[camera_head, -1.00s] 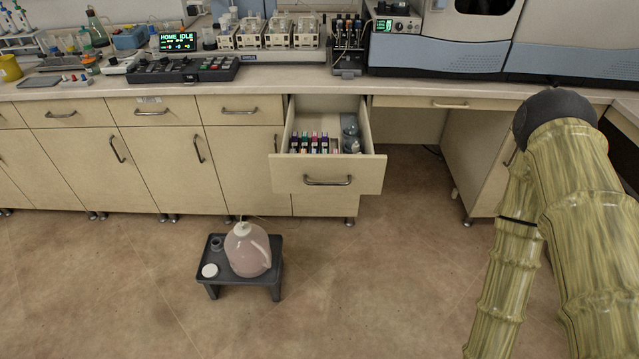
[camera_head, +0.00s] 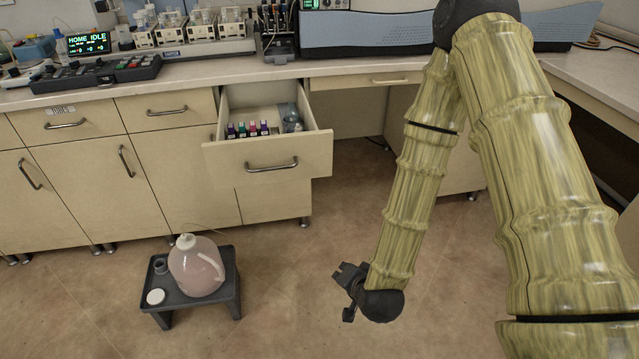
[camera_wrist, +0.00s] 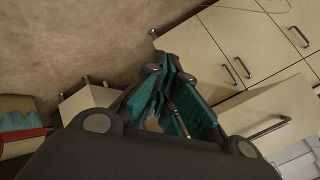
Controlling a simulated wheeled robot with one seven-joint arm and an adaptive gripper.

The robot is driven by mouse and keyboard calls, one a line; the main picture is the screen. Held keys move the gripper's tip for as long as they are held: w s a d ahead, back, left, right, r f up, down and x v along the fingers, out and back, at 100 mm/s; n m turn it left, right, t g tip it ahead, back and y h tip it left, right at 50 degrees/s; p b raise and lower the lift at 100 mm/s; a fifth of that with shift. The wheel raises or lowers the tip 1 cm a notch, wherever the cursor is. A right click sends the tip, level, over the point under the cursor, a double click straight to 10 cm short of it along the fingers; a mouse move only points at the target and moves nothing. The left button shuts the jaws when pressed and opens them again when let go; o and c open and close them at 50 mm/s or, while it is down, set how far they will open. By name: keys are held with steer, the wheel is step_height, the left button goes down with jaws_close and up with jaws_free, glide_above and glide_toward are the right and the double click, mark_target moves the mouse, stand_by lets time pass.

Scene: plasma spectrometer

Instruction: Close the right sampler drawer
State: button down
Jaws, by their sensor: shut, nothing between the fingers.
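The open sampler drawer (camera_head: 225,158) juts out from under the counter in the head view. It has a pale front with a dark bar handle (camera_head: 272,166) and holds several small coloured-capped vials and a grey glass item. My gripper (camera_head: 347,292) is low over the floor, in front of and to the right of the drawer, apart from it. In the wrist view my gripper (camera_wrist: 165,75) shows its teal-padded fingers together with nothing held. A drawer front with a dark handle (camera_wrist: 270,129) shows at the right of that view.
A small dark stool (camera_head: 190,303) carrying a pink-liquid jug (camera_head: 197,266) stands on the floor left of my gripper. Closed cabinets (camera_head: 85,185) lie left of the drawer. The counter (camera_head: 200,72) above holds instruments. Bare floor lies between the drawer and my gripper.

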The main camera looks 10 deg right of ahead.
steer(key=w+a+r+m+t+b, duration=0.1)
steer(key=w+r+m+t+b, duration=0.3)
steer(key=w+r+b, duration=0.3)
steer(key=m+t+h+b, duration=0.1)
steer(key=m+t+b, duration=0.3)
steer(key=m, duration=0.1)
glide_toward(318, 160)
steer(key=w+b, duration=0.2)
steer(key=w, duration=0.5)
steer(key=shift+f, duration=0.1)
steer(key=shift+w, duration=0.1)
